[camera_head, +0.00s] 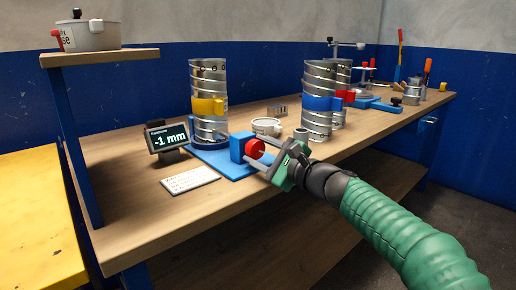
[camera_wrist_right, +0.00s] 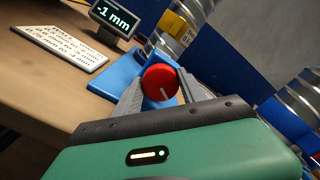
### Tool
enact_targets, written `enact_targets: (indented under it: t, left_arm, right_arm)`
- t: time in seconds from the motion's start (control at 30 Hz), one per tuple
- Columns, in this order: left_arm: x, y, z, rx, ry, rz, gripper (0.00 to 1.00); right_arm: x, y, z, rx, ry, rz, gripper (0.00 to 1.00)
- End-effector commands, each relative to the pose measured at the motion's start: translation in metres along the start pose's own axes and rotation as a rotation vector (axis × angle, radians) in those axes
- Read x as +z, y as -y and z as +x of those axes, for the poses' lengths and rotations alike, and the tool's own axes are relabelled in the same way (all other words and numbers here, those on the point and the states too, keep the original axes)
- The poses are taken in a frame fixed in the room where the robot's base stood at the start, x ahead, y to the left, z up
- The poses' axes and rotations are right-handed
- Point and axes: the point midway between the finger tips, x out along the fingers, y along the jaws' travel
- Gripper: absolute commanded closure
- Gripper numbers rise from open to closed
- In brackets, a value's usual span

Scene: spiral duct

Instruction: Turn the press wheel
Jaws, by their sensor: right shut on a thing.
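The red press wheel (camera_head: 255,148) sits on the front of a blue block on a blue base plate (camera_head: 224,165). It also shows in the right wrist view (camera_wrist_right: 160,82), with a pale line on its face. My right gripper (camera_head: 264,158) comes from the right and is shut on the wheel, one finger on each side of it. The fingers also show in the right wrist view (camera_wrist_right: 158,92). A spiral duct with a yellow clamp (camera_head: 208,106) stands upright on the blue base. A small display (camera_head: 167,138) reads -1 mm. My left gripper is not in view.
A white card with text (camera_head: 189,180) lies in front of the display. A duct with a blue clamp (camera_head: 320,103), a pale ring (camera_head: 266,126) and a small cylinder (camera_head: 301,134) stand close behind my right gripper. A raised shelf (camera_head: 100,56) is at left. The front left of the table is clear.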

Motion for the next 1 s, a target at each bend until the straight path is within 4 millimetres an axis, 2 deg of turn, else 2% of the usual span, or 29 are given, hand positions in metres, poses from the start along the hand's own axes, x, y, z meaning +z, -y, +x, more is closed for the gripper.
enact_targets:
  t: [0.03,0.5,0.7,1.0]
  left_arm:
    - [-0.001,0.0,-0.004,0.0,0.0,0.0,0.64]
    - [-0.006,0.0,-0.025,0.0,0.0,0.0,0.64]
    - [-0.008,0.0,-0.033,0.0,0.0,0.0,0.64]
    - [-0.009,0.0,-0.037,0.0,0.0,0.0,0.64]
  right_arm:
    - [-0.005,-0.001,0.0,0.004,-0.01,0.044,0.93]
    - [-0.006,-0.002,0.0,0.005,-0.012,0.468,0.93]
    - [-0.006,-0.003,0.0,0.005,-0.013,0.596,0.93]
    - [-0.007,-0.004,0.0,0.005,-0.012,0.694,0.93]
